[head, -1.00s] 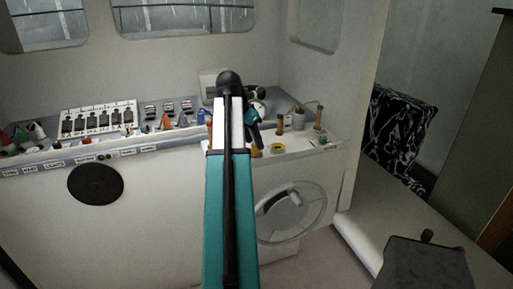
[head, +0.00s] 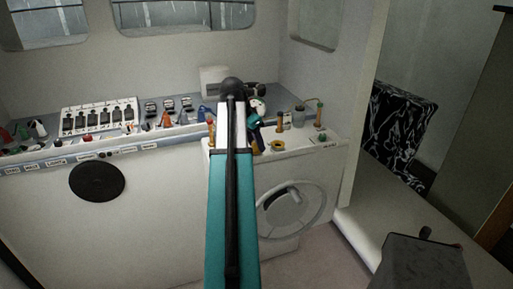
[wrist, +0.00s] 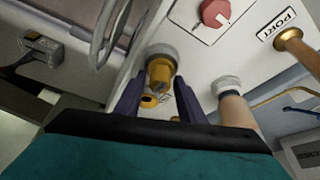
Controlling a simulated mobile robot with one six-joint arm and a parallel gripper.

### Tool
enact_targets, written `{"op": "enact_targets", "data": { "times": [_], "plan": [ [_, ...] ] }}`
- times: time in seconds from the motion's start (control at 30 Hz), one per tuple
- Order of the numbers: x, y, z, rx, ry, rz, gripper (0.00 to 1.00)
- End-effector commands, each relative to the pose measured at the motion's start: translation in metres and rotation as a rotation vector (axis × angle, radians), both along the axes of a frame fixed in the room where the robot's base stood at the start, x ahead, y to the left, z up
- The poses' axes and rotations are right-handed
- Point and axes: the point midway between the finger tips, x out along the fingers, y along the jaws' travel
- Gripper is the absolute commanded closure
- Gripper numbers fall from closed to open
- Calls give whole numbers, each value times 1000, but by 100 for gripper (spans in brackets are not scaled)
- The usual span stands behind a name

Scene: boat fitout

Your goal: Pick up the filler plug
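In the wrist view, my gripper (wrist: 157,95) is open, with its two dark purple fingers apart. A yellow, brass-like plug (wrist: 160,69) with a grey collar, which looks like the filler plug, shows between and just beyond the fingertips. A small yellow ring piece (wrist: 149,101) shows nearer, between the fingers. I cannot tell whether either finger touches the plug. A yellow ring-like piece (head: 278,146) lies on that counter.
Brass posts (head: 280,124) stand on the white counter (head: 300,145). A switch panel (head: 98,117) and several small items line the left shelf.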

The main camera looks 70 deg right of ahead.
Motion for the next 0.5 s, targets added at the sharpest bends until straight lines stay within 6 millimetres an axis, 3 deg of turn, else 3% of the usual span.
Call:
{"op": "enact_targets", "data": {
  "times": [0.03, 0.17, 0.5],
  "plan": [
    [0, 0, 0, 0, 0, 0, 74],
    [0, 0, 0, 0, 0, 0, 92],
    [0, 0, 1, 0, 0, 0, 93]
  ]
}}
